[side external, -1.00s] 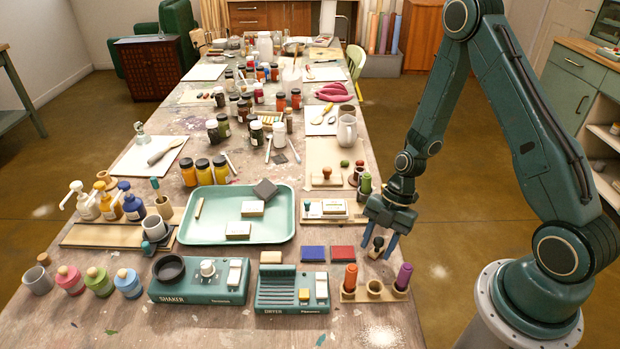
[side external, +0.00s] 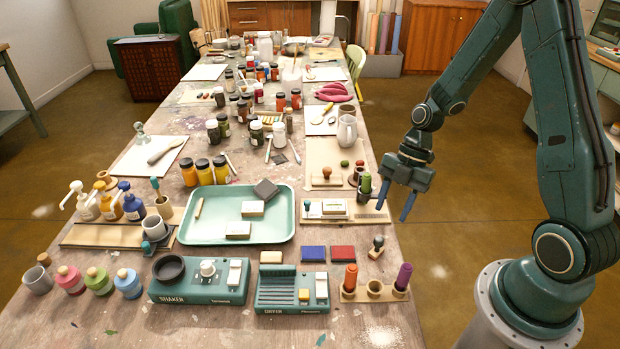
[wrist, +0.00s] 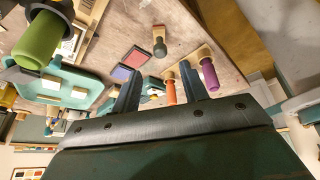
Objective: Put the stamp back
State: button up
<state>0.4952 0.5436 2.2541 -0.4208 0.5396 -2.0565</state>
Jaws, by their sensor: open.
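A small dark-handled stamp (side external: 377,245) stands upright on the bare table near its right edge, behind the wooden rack (side external: 351,296). It also shows in the wrist view (wrist: 159,40). The rack holds an orange-handled piece (side external: 350,277) at its left and a purple-handled piece (side external: 403,277) at its right. The rack's middle ring (side external: 375,287) looks empty. My gripper (side external: 394,204) is open and empty, above and behind the stamp and apart from it. Its two fingers also show in the wrist view (wrist: 160,76).
A blue ink pad (side external: 314,253) and a red ink pad (side external: 343,253) lie left of the stamp. The dryer (side external: 291,291) stands left of the rack. A green-handled piece (side external: 365,184) stands close left of my gripper. Right of the table edge is open floor.

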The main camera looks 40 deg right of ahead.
jog(key=shift+v, duration=0.9)
jog(key=shift+r, duration=0.1)
jog(key=s+a+r+m+t+h, duration=0.1)
jog(key=s+a+r+m+h, duration=0.1)
jog(key=r+m, duration=0.4)
jog(key=s+a+r+m+t+h, duration=0.1)
jog(key=s+a+r+m, duration=0.15)
jog(key=r, duration=0.55)
jog(key=s+a+r+m+t+h, duration=0.1)
jog(key=s+r+m+t, duration=0.3)
jog(key=s+r+m, duration=0.5)
jog(key=shift+a+m+h, duration=0.4)
jog(key=shift+a+m, duration=0.2)
jog(key=shift+m, duration=0.65)
jog(key=shift+w, duration=0.1)
